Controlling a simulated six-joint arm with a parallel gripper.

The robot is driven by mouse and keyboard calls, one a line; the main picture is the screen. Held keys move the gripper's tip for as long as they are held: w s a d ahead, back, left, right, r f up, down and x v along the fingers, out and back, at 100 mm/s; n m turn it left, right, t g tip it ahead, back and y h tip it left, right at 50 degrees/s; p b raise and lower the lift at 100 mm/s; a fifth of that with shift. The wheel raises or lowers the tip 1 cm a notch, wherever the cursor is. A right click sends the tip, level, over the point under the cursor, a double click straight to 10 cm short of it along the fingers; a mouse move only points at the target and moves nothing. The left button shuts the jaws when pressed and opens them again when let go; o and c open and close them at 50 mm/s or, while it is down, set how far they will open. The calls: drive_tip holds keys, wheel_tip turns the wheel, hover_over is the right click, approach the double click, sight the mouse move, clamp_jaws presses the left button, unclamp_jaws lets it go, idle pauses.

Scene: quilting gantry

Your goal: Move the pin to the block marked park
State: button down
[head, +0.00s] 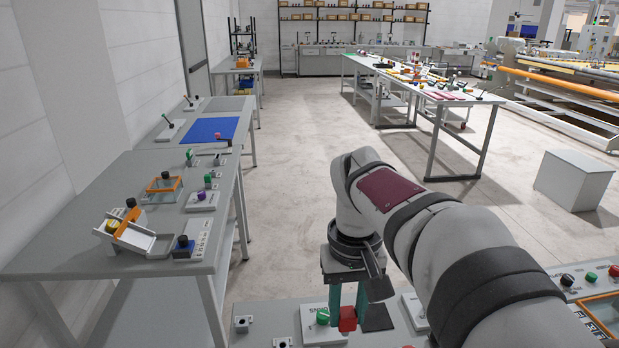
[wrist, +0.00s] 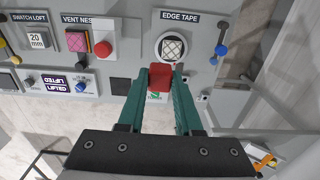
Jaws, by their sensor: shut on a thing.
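My gripper (wrist: 160,82) has two green fingers closed on a red, block-shaped piece (wrist: 161,76), seemingly the pin's head. In the head view my gripper (head: 347,311) points down over the near bench, with the red piece (head: 347,320) at its fingertips. Any shaft below the red piece is hidden, and I cannot tell whether it touches the bench. I cannot read a park marking in either view. Two small grey blocks with dark holes, one (head: 242,325) at the bench's left edge and another (head: 282,343) closer, may include it.
A plate with a green knob (head: 322,316) stands left of my fingers, and a dark square pad (head: 377,317) lies to their right. The wrist view shows an edge tape panel (wrist: 172,47) and a red knob (wrist: 103,49). A side bench (head: 95,215) stands left.

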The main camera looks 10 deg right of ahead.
drive_tip(key=s+d+f, duration=0.2)
drive_tip(key=d+f, duration=0.2)
drive_tip(key=d, duration=0.6)
drive_tip(key=s+d+f, duration=0.2)
drive_tip(key=d+f, duration=0.1)
drive_tip(key=d, duration=0.8)
drive_tip(key=s+d+f, duration=0.4)
drive_tip(key=s+d, duration=0.3)
drive_tip(key=s+d+f, duration=0.4)
drive_tip(key=s+d, duration=0.3)
drive_tip(key=shift+w+a+f, duration=0.25)
drive_tip(key=shift+w+f, duration=1.5)
drive_tip(key=shift+w, duration=0.1)
drive_tip(key=shift+w+a+f, duration=0.25)
drive_tip(key=shift+w+f, duration=1.55)
drive_tip(key=shift+w, duration=0.05)
drive_tip(key=shift+w+a+f, duration=0.25)
drive_tip(key=shift+w+f, duration=1.5)
drive_tip(key=shift+w, duration=0.1)
drive_tip(key=c, duration=0.6)
unclamp_jaws()
drive_tip(key=shift+f, duration=0.1)
